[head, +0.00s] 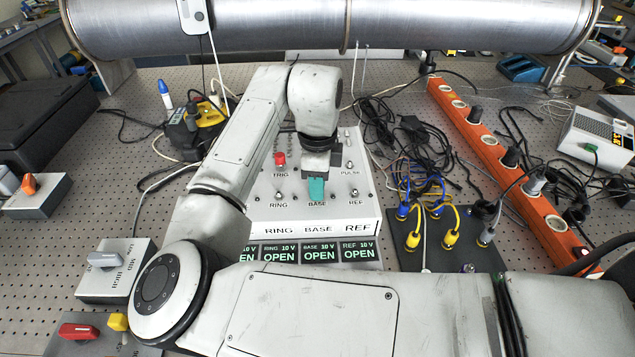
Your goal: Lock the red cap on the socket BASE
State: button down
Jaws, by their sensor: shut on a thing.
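A white socket box (356,216) stands in the middle of the table, with labels TRIG, PULSE, RING, BASE and REF. A red cap-like part (280,158) stands on it above the label TRIG, left of my gripper. My gripper (316,190) points down at the box just above the label BASE, its teal fingertip hiding the BASE socket. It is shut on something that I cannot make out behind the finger. The RING (279,195) and REF (355,194) positions show small metal connectors. The BASE display (319,252) reads OPEN.
RING and REF displays also read OPEN. My arm crosses the left and front. An orange power strip (513,163), dark cables (415,135) and a black plate (465,255) with yellow and blue plugs lie right. A large metal pipe (400,25) spans the back.

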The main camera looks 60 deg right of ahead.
jog(key=shift+f+m+b, duration=0.2)
jog(key=shift+m+b, duration=0.15)
jog(key=shift+m, duration=0.45)
jog(key=c, duration=0.8)
grip_release()
jog(key=shift+r, duration=0.15)
jog(key=shift+c, duration=0.2)
notch_tip(320, 180, up, 11)
jog(key=b, duration=0.1)
